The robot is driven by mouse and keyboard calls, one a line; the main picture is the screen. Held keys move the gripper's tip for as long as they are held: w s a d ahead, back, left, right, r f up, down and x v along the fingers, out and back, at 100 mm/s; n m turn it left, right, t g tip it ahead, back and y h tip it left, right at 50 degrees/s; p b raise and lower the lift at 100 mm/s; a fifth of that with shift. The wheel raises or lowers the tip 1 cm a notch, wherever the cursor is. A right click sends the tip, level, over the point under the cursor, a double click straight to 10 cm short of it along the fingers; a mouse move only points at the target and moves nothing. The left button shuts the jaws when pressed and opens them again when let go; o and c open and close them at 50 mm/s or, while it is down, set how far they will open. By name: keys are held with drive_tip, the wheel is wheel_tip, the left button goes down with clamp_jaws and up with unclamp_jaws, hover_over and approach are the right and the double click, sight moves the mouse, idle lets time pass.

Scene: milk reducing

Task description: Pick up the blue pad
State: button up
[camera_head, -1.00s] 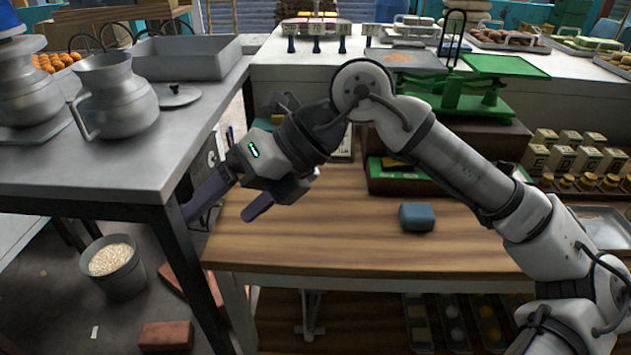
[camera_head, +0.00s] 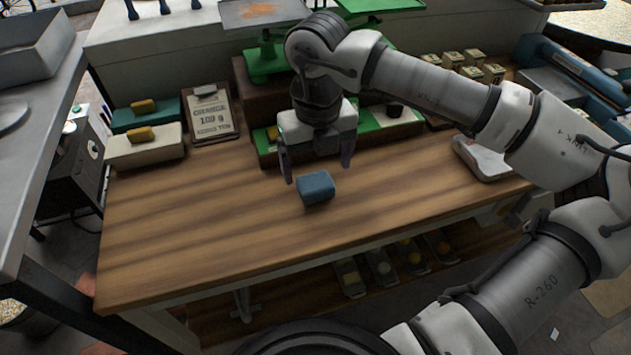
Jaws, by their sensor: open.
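The blue pad (camera_head: 316,188) is a small block with rounded edges. It lies on the wooden tabletop (camera_head: 220,225), near the middle of the table's depth. My gripper (camera_head: 318,175) points down with its two dark fingers spread wide. The fingers stand on the far side of the pad in the picture, one toward its left and one toward its right. Nothing is between the fingers that I can see as held. Whether the fingertips are level with the pad or above it is hard to tell.
A green-fronted tray (camera_head: 405,120) stands behind my gripper. A price sign (camera_head: 211,115) and a cream block with a yellow piece (camera_head: 145,147) are at the back left. A metal tray (camera_head: 483,160) is on the right. The tabletop left of the pad is clear.

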sight(316, 181)
drive_tip(key=shift+w+a+f+p, duration=0.15)
drive_tip(key=shift+f+p, duration=0.4)
drive_tip(key=shift+f, duration=0.9)
drive_tip(key=shift+w+f+p, duration=0.15)
drive_tip(key=shift+f+p, duration=0.4)
drive_tip(key=shift+f, duration=0.85)
drive_tip(key=c, duration=1.1)
drive_tip(key=shift+o, duration=0.2)
wheel_tip(316, 181, up, 10)
drive_tip(key=shift+r+b, duration=0.1)
drive_tip(key=shift+b, duration=1.15)
drive_tip(key=o, duration=0.3)
drive_tip(key=shift+c, duration=1.2)
